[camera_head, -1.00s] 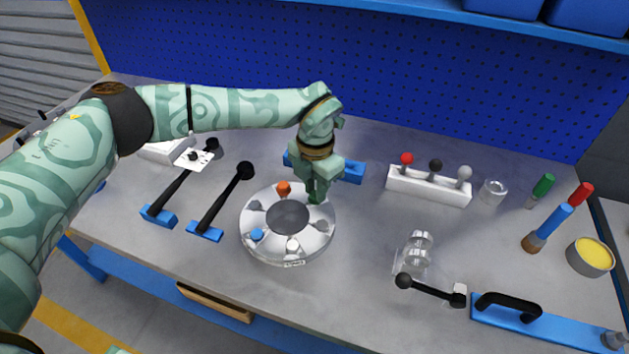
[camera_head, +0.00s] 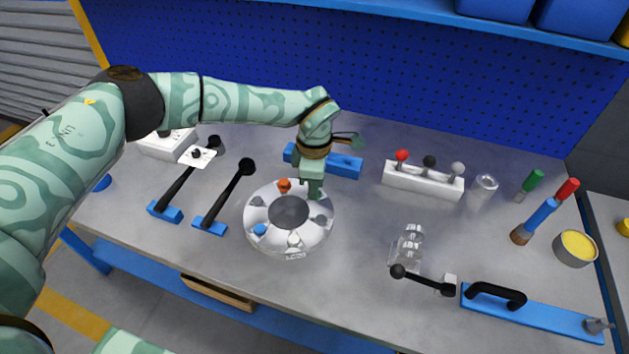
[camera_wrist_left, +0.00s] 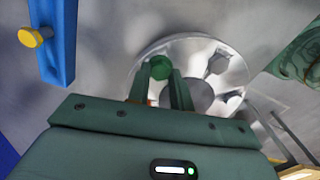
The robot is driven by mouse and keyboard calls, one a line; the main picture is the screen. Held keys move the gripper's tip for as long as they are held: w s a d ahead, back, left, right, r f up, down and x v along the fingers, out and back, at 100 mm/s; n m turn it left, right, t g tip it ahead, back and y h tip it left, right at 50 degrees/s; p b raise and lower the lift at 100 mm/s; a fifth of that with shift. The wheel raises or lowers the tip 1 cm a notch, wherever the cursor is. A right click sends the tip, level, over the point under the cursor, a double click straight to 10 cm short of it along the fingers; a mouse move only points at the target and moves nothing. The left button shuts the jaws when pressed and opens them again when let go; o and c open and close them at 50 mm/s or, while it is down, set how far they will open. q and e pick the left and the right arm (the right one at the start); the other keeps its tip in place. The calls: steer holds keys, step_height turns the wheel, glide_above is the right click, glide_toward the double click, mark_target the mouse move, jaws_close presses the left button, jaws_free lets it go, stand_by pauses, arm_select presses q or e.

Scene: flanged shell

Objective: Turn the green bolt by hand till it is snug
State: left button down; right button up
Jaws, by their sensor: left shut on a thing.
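The flanged shell (camera_head: 262,210) is a round, pale metal ring with a dark central bore, standing on the bench. Coloured bolts sit around its flange: an orange one (camera_head: 284,185), a blue one (camera_head: 260,229) and a white one (camera_head: 294,239), with grey ones between. My left gripper (camera_head: 313,192) points down at the flange's far right side. In the left wrist view, its fingers are shut on the green bolt (camera_wrist_left: 160,67), whose head shows between their tips. In the head view the fingers hide the green bolt. My right gripper is not in view.
Two black-handled levers (camera_head: 233,195) stand left of the shell. A blue bar (camera_head: 335,162) lies behind the gripper. A white block with three knobs (camera_head: 422,180), clear glassware (camera_head: 410,245) and a blue bar with a black handle (camera_head: 530,312) are on the right. Bare bench lies in front.

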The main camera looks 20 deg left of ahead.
arm_select(q)
steer(key=shift+w+r+m, duration=0.2)
steer(key=shift+r+m, duration=0.1)
steer(key=shift+m, duration=0.8)
steer(key=c, duration=1.5)
jaws_free()
steer(key=shift+c, duration=0.2)
steer(key=o, duration=0.3)
steer(key=shift+s+f, duration=0.1)
steer(key=shift+f, duration=0.05)
step_height(320, 180, up, 16)
steer(key=p, duration=0.2)
steer(key=shift+r, duration=0.2)
